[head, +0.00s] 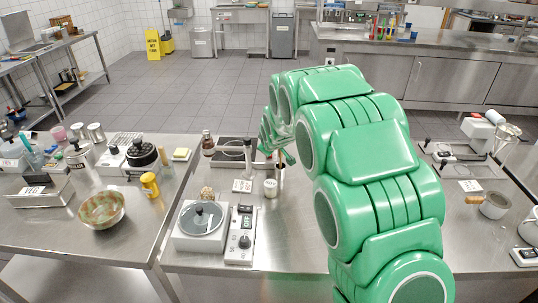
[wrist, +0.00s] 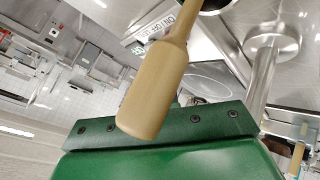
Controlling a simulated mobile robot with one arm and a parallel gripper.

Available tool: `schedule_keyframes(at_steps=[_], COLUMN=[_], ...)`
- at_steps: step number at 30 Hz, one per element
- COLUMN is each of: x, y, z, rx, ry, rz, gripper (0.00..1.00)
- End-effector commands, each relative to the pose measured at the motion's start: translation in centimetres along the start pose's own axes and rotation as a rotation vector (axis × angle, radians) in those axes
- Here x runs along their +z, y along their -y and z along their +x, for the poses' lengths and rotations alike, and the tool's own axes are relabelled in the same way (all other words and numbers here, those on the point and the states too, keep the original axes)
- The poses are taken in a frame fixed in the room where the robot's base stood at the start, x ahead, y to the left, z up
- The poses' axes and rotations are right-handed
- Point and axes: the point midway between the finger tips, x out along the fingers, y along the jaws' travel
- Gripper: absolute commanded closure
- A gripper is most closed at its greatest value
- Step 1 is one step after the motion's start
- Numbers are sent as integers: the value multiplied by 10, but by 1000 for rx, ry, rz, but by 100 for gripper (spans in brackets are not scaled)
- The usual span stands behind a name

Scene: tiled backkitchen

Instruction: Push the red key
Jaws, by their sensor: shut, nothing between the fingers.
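I cannot make out a red key in either view. In the head view, a white box with dark switch-like parts (head: 242,235) lies on the middle steel counter, beside a white hotplate. My gripper (head: 287,157) is shut and empty over the far part of this counter, partly hidden by my green arm. In the wrist view, the green gripper body fills the bottom. A tan, wooden-looking handle (wrist: 153,98) stands large in front of it. A white label with black lettering (wrist: 158,27) shows behind the handle.
A pan with a glass lid (head: 201,217) sits on the hotplate. A small jar (head: 270,187) and a brown bottle (head: 208,143) stand near my gripper. A bowl (head: 102,210) and a yellow container (head: 149,184) are on the left counter. The floor beyond is mostly clear.

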Motion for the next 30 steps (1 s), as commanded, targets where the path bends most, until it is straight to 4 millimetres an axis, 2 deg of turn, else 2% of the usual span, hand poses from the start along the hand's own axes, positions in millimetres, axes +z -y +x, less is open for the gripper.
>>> schedule_keyframes(at_steps=[10,30], x=[-4,-29], y=[-3,-30], z=[-5,-40], rx=[0,1], ry=[0,-1], rz=[1,1], gripper=[100,100])
